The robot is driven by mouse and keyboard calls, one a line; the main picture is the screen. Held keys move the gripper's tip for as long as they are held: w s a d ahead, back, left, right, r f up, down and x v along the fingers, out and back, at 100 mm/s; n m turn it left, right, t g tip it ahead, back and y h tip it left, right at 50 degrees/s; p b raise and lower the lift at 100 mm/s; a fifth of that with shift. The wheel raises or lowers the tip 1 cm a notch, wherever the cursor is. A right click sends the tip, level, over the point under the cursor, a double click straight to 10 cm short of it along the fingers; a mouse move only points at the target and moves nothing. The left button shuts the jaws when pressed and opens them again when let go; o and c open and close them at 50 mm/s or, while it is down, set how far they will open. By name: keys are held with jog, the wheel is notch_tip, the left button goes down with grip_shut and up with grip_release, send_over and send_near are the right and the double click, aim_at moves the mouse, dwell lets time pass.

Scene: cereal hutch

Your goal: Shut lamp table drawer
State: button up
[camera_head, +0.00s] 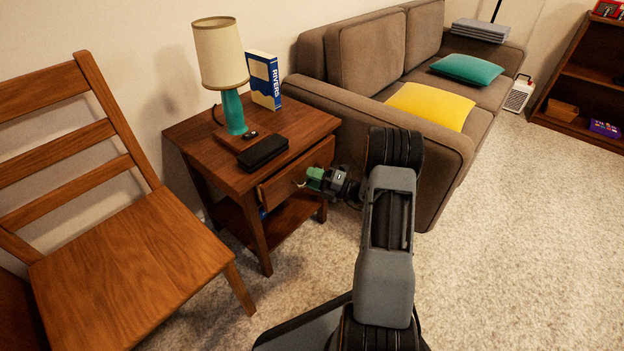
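The lamp table (187,128) is dark brown wood, with a lower shelf, and stands between the chair and the sofa. Its drawer front (278,187) shows under the table top and seems to stand slightly out, though how far is hard to tell. A small, pale metal handle shows near the middle of the drawer front. My gripper (308,179), with green fingertips, is right in front of the drawer front at the handle. I cannot tell whether it touches the handle or whether the fingers are apart.
On the table top stand a teal lamp (234,112), a blue-and-white book (264,80) and a black case (263,152). A wooden chair (130,265) is close at left, a brown sofa (430,165) close at right. Carpet (530,250) is clear at right.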

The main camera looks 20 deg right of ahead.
aim_at(304, 173)
grip_shut()
dwell(0.3)
jog(key=shift+r, duration=0.1)
jog(key=w, duration=0.1)
jog(key=w+a+p, duration=0.1)
jog(key=w+p, duration=0.1)
jog(key=w, duration=0.1)
jog(key=shift+a, duration=0.5)
grip_release()
